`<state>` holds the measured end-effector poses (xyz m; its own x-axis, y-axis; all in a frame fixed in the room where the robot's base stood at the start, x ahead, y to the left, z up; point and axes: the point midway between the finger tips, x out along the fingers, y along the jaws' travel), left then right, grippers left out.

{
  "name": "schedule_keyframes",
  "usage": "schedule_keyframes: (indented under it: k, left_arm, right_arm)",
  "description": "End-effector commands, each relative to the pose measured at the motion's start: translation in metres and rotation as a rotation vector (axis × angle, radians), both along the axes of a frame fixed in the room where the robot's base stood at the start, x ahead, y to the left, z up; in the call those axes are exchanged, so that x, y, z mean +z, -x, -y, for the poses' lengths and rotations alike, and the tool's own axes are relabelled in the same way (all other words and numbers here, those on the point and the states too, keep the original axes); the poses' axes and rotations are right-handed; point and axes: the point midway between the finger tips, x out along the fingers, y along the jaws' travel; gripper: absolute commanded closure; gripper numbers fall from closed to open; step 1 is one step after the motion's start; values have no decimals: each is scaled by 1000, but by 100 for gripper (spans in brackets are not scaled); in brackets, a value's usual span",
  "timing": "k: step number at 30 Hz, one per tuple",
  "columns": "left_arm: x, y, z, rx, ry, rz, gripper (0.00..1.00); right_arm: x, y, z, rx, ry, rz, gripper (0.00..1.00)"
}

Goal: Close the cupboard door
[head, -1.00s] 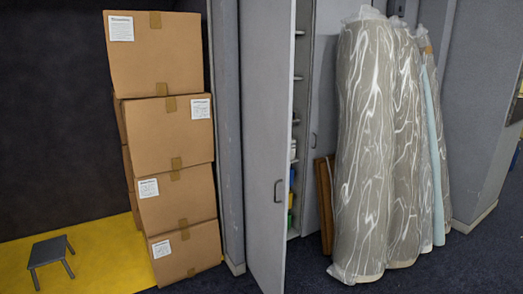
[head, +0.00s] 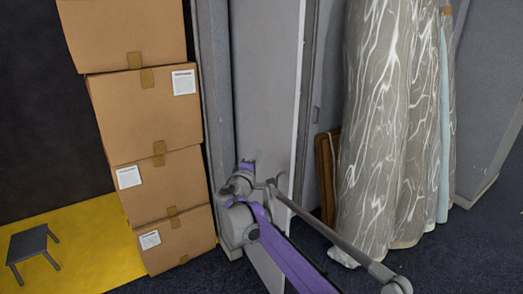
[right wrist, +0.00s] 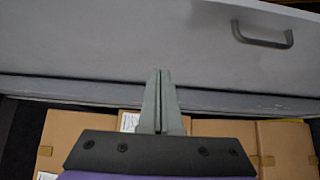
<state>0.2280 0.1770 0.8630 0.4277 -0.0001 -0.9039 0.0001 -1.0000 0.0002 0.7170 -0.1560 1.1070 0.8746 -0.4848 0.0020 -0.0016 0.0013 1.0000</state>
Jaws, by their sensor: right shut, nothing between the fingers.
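The tall grey cupboard door (head: 265,90) stands in the middle of the head view, its pale free edge to the right. It still looks ajar, and the shelves behind it do not show. My right gripper (head: 246,168) reaches in from the lower right and is in front of the door's face; its fingertips are hard to make out there. In the right wrist view my right gripper (right wrist: 161,72) is shut and empty, its tips over the grey door (right wrist: 120,40). Whether they touch it I cannot tell. The dark door handle (right wrist: 263,37) lies to the upper right there. My left gripper is out of view.
Stacked cardboard boxes (head: 145,110) stand left of the cupboard. Wrapped rolls (head: 375,130) and a brown wooden panel (head: 325,175) stand to its right. A small grey stool (head: 32,246) is on the yellow floor area at the left.

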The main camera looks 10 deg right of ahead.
Motion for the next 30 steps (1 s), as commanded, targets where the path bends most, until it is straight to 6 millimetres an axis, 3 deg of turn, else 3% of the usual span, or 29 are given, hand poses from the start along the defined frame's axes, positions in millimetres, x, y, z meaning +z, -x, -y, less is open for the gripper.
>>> schedule_keyframes:
  k: [13,21,30]
  left_arm:
    - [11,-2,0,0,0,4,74]
    - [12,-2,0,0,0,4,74]
    - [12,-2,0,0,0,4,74]
  right_arm:
    - [1,-76,45,-4,0,0,100]
    - [0,-84,77,-3,0,-1,100]
    - [0,-86,82,-2,-1,0,100]
